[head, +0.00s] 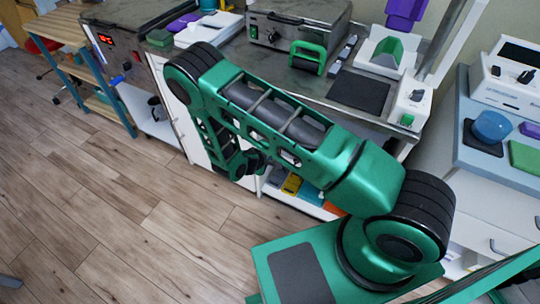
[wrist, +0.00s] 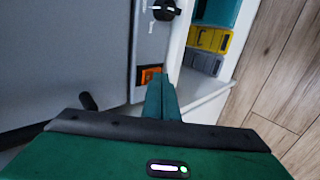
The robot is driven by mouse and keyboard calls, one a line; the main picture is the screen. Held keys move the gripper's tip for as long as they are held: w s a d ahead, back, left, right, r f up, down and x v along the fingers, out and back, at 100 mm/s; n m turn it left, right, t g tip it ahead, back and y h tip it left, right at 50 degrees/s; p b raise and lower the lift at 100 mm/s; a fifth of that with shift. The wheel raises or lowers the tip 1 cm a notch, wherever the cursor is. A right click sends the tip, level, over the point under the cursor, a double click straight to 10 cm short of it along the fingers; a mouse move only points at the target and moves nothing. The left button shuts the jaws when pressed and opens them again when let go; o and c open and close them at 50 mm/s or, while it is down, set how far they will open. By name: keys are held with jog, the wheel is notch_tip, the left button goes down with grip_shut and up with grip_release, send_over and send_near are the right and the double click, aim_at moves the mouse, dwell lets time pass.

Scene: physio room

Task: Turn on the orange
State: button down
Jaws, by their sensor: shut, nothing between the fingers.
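An orange rocker switch (wrist: 150,74) in a dark frame sits on a grey panel in the wrist view. My gripper (wrist: 162,80) is shut and empty, its green fingers pointing at the panel. The fingertips are just right of the switch and overlap its right edge in the picture. I cannot tell whether they touch it. In the head view my arm reaches down before the cabinet front. The switch and the fingertips do not show there.
A black knob (wrist: 165,10) is above the switch on the panel. A dark rounded handle (wrist: 88,101) stands out at the left. Yellow (wrist: 208,39) and grey bins (wrist: 204,62) are on a shelf to the right. The wooden floor (head: 110,190) is clear.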

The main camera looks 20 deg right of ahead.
jog(key=shift+d+r, duration=0.1)
jog(key=shift+d, duration=0.05)
jog(key=shift+r, duration=0.7)
jog(key=shift+s, duration=0.1)
jog(key=a+f+v, duration=0.1)
jog(key=v, duration=1.2)
jog(key=shift+s+f, duration=0.2)
jog(key=shift+s, duration=0.25)
jog(key=shift+a, duration=0.1)
jog(key=shift+a+f, duration=0.15)
jog(key=shift+f, duration=0.5)
